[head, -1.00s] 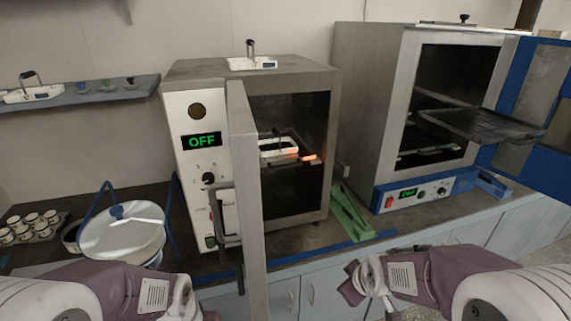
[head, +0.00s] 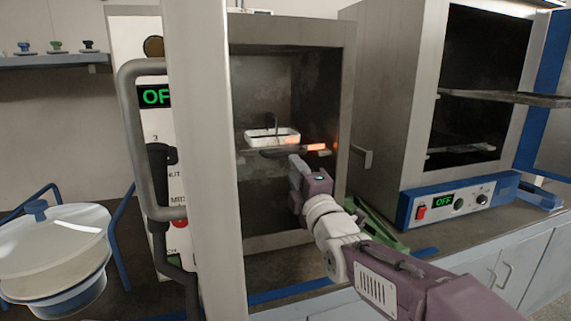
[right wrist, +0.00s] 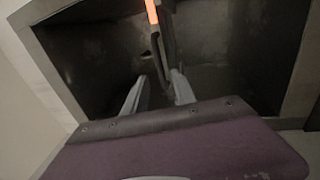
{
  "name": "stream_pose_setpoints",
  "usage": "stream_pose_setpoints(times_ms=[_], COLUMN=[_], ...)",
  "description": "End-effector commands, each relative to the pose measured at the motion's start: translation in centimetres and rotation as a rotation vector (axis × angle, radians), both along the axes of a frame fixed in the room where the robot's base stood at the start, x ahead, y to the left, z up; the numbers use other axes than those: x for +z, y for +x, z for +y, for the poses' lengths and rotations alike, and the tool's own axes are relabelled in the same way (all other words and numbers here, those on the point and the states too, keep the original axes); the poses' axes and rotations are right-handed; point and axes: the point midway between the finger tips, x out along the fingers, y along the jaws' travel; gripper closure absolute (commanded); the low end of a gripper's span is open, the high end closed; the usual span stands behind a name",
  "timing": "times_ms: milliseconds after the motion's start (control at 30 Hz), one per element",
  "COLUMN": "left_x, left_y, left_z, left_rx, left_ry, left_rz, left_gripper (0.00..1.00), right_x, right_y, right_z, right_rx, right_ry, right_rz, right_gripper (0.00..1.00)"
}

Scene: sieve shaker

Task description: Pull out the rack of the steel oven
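The steel oven (head: 345,60) stands in the middle of the head view with its door (head: 205,160) swung open toward me. Its dark rack (head: 258,153) is inside, bearing a small white tray (head: 285,133) with a dark handle. An orange-lit strip (head: 315,147) shows at the rack's front right. My right gripper (head: 294,160) is at the oven mouth, just below and in front of the rack edge. In the right wrist view my right gripper (right wrist: 159,77) has its fingers apart, with a dark bar of the rack (right wrist: 166,50) near or between the tips; contact is unclear. My left gripper is out of view.
The open door with its grey handle (head: 130,130) stands close on the left. A blue-trimmed oven (head: 405,210) with its own rack (head: 510,98) sticking out is at the right. A green piece (head: 385,232) lies between the ovens. A white-lidded pot (head: 50,245) stands at left.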

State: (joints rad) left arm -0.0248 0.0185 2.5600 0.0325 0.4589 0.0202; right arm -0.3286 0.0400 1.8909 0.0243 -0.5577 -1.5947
Motion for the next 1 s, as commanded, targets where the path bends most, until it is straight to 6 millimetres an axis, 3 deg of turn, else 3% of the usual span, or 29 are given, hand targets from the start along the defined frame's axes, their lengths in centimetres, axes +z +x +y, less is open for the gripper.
stream_pose_setpoints(times_ms=[200, 400, 767, 867, 900, 1000], left_x=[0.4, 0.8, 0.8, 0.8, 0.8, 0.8], left_y=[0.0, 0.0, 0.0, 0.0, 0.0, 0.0], left_z=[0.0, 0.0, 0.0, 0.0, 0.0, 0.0], left_rx=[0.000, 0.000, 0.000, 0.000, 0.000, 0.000], left_ry=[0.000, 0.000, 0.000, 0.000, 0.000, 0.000], left_rz=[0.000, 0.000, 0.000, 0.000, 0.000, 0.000], left_gripper=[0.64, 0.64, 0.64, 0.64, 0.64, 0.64], right_x=[0.9, 1.5, 1.6, 1.6, 1.6, 1.6], right_y=[4.2, 7.2, 7.9, 7.9, 7.9, 7.9], right_z=[1.3, 2.3, 2.5, 2.5, 2.5, 2.5], right_rx=[-0.001, -0.001, -0.001, -0.001, -0.001, -0.001], right_ry=[0.000, 0.000, 0.000, 0.000, 0.000, 0.000], right_rz=[0.000, 0.001, 0.001, 0.001, 0.001, 0.002], right_gripper=[0.68, 0.68, 0.68, 0.95, 1.00, 1.00])
